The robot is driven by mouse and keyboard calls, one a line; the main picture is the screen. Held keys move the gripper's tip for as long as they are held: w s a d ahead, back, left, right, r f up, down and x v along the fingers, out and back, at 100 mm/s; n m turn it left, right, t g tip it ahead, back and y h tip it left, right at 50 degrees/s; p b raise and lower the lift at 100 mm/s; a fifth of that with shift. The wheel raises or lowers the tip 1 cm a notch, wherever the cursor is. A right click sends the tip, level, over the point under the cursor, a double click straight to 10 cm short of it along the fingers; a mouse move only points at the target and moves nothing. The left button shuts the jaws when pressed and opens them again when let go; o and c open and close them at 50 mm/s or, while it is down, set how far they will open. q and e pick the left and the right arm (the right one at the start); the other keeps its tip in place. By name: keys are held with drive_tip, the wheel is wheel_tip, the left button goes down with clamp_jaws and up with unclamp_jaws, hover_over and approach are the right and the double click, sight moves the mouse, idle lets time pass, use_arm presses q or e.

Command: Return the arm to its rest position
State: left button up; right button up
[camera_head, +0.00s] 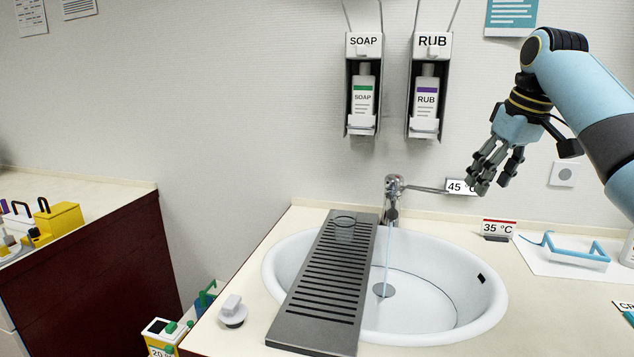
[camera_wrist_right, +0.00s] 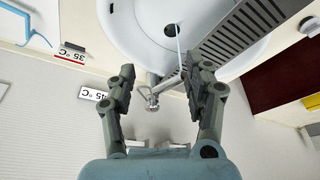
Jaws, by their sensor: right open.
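My right arm (camera_head: 585,90) comes in from the upper right in the head view, light blue with dark joints. My right gripper (camera_head: 490,180) hangs in the air above the back of the counter, right of the faucet (camera_head: 393,200). Its fingers point down and hold nothing. In the right wrist view the two fingers (camera_wrist_right: 163,95) stand apart, with the faucet (camera_wrist_right: 152,98) showing between them. The gripper overlaps the 45 °C sign in the head view; I cannot tell if they touch. My left gripper is not in view.
A white sink (camera_head: 455,315) with running water has a dark slotted rack (camera_head: 310,310) across it. SOAP (camera_head: 363,90) and RUB (camera_head: 426,95) dispensers hang on the wall. A 35 °C sign (camera_head: 497,229) and blue glasses-like frame (camera_head: 570,250) lie right.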

drive_tip(key=s+a+f+m+h, duration=0.1)
drive_tip(key=s+a+f, duration=0.1)
drive_tip(key=s+f, duration=1.4)
drive_tip(key=s+a+f+m, duration=0.1)
drive_tip(key=s+a+f, duration=0.1)
drive_tip(key=s, duration=2.2)
drive_tip(key=s+d+f+g+h+b, duration=0.2)
drive_tip(key=f+b, duration=0.7)
drive_tip(key=f, duration=2.9)
use_arm(q)
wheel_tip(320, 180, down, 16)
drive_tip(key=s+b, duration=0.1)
drive_tip(key=b, duration=0.5)
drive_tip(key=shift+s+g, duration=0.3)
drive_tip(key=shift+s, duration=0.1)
use_arm(e)
drive_tip(key=s+d+f+m+y, duration=0.1)
drive_tip(key=s+f, duration=1.8)
drive_tip(key=f, duration=0.1)
drive_tip(key=shift+d, duration=0.15)
